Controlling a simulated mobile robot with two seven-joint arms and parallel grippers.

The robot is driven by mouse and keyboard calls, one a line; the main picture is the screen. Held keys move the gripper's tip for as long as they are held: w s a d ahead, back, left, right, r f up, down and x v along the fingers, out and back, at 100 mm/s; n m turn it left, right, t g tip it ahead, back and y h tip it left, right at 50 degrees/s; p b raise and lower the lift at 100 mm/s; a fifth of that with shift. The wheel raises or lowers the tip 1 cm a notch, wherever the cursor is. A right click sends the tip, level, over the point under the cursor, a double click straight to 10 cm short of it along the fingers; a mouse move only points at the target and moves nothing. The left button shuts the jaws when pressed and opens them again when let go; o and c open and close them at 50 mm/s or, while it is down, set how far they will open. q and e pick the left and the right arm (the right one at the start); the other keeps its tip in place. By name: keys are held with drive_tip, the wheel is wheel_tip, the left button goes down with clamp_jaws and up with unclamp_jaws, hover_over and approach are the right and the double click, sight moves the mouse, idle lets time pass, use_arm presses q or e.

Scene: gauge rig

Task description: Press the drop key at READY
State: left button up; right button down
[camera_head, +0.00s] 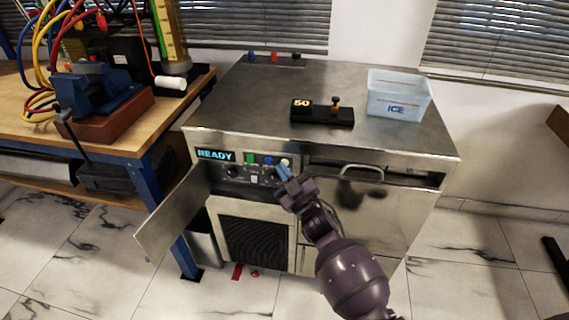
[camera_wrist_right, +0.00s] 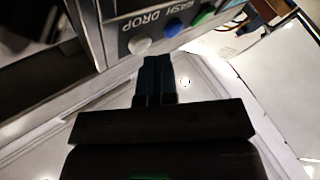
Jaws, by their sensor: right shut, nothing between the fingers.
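The READY display (camera_head: 215,156) is lit on the front panel of a steel machine. To its right are a green key (camera_head: 250,158), a blue key (camera_head: 268,160) and a white key (camera_head: 285,162). In the right wrist view the white key (camera_wrist_right: 139,45), blue key (camera_wrist_right: 173,28) and green key (camera_wrist_right: 203,18) sit beside lettering with WASH and DROP; I cannot tell surely which word belongs to which key. My right gripper (camera_head: 284,173) is shut and empty, its blue fingertips (camera_wrist_right: 157,62) just off the panel near the white and blue keys. Contact is not visible. My left gripper is out of view.
An open panel door (camera_head: 172,217) swings out at the left. A drawer handle (camera_head: 362,172) protrudes right of the keys. On top stand a black block reading 50 (camera_head: 322,114) and an ICE bin (camera_head: 399,95). A workbench (camera_head: 120,140) is at the left.

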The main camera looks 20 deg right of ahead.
drive_tip(key=shift+w+d, duration=0.25)
drive_tip(key=shift+w, duration=0.05)
idle(0.5)
drive_tip(key=shift+s+a, duration=0.1)
idle(0.3)
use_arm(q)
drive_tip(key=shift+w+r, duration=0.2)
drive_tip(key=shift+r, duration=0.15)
use_arm(e)
drive_tip(key=shift+s+a, duration=0.4)
drive_tip(key=shift+s, duration=0.15)
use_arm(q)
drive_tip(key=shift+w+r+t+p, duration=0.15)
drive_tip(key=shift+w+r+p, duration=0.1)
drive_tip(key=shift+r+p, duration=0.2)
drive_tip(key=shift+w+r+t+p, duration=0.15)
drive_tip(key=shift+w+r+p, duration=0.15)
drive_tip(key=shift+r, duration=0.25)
use_arm(e)
drive_tip(key=s+a, duration=0.2)
drive_tip(key=s, duration=0.2)
drive_tip(key=shift+s+a, duration=0.1)
drive_tip(key=shift+a, duration=0.3)
